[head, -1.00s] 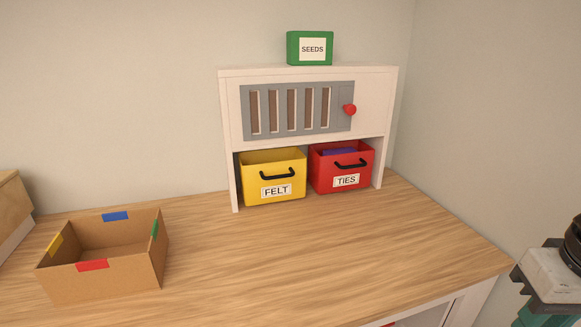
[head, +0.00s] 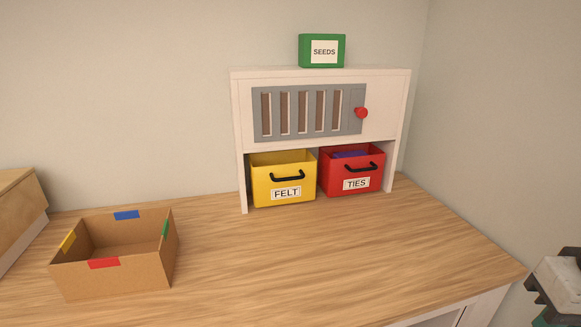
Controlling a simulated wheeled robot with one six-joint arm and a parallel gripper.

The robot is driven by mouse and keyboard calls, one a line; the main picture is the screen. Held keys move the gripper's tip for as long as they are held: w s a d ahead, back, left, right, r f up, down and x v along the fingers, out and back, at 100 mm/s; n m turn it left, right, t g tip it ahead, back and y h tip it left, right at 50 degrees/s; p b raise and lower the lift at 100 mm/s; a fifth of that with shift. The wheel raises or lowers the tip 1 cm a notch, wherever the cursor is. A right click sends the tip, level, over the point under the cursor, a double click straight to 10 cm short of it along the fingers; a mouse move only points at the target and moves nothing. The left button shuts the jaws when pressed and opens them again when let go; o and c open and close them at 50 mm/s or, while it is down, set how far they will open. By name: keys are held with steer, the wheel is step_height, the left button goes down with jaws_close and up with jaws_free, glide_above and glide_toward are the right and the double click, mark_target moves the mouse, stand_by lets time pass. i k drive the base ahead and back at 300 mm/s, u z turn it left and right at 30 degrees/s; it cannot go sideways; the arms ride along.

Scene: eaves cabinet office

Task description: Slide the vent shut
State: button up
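The vent (head: 308,111) is a grey slatted plate on the upper front of the white cabinet (head: 388,105). Brown openings show between its slats. A round red knob (head: 361,113) sticks out at the plate's right end. Part of my arm, with my gripper (head: 541,292), shows at the lower right edge, cut off by the frame. It is well apart from the vent, to the right of the desk. Its fingers cannot be made out clearly.
A yellow FELT bin (head: 283,180) and a red TIES bin (head: 352,173) stand under the vent. A green SEEDS box (head: 322,51) sits on top. An open cardboard box (head: 120,275) is at the left. The desk middle (head: 290,250) is clear.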

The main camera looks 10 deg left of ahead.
mark_target(353, 111)
steer(key=z, duration=2.9)
steer(key=k, duration=0.85)
steer(key=u, duration=1.5)
steer(key=i, duration=0.5)
steer(key=u, duration=0.05)
